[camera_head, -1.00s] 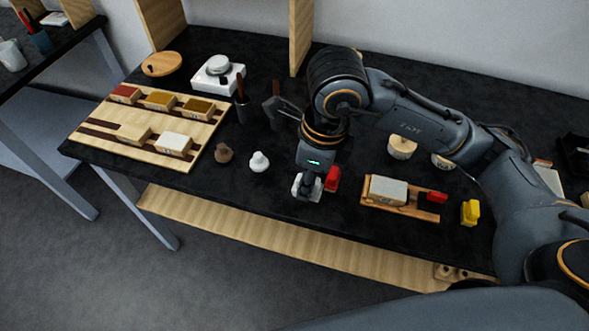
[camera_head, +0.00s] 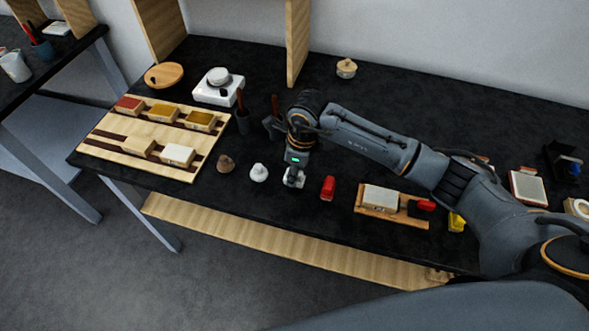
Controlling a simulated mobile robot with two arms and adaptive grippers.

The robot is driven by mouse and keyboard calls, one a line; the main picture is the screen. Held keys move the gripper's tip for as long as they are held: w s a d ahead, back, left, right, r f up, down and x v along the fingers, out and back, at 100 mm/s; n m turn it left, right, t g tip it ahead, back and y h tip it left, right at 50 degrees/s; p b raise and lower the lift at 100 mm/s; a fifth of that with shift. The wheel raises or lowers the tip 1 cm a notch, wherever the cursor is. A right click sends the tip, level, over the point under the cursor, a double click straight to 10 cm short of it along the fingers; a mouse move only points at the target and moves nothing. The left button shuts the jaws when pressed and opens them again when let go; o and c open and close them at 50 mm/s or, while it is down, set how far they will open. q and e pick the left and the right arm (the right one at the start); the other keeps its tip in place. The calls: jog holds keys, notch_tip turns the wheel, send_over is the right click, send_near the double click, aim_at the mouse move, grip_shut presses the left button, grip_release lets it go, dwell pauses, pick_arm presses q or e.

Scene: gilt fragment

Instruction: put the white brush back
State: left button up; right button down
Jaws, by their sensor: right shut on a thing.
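My right gripper (camera_head: 293,180) points straight down, low over the black bench. It is shut on a small pale thing, which I take for the white brush; the fingers hide most of it. I cannot tell whether it touches the bench top. A white knob-shaped piece (camera_head: 259,173) stands just left of the gripper, apart from it, with a brown one (camera_head: 225,163) further left. A red piece (camera_head: 327,188) stands just right of the gripper. My left gripper is not in view.
A wooden board (camera_head: 157,133) with several coloured blocks lies at the left. Behind are a white device (camera_head: 218,88) and a dark cup with a handle (camera_head: 242,120). A wooden tray (camera_head: 377,213) with a pale block lies right. The bench's front edge is close.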

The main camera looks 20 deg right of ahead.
aim_at(300, 173)
jog(key=shift+f, duration=0.6)
jog(key=c, duration=1)
grip_release()
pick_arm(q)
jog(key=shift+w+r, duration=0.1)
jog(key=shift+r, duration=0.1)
pick_arm(e)
jog(key=shift+r, duration=0.3)
jog(key=r+b, duration=0.1)
jog(key=r, duration=0.2)
jog(key=r+b, duration=0.1)
jog(key=r, duration=0.3)
jog(key=d+r+b, duration=0.1)
jog(key=r, duration=0.2)
jog(key=shift+s+r+b, duration=0.2)
jog(key=shift+s+b, duration=0.1)
jog(key=shift+s, duration=0.05)
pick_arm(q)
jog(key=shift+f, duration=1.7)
pick_arm(e)
jog(key=shift+s+d+r, duration=0.1)
jog(key=shift+r, duration=0.55)
jog(key=shift+f, duration=0.1)
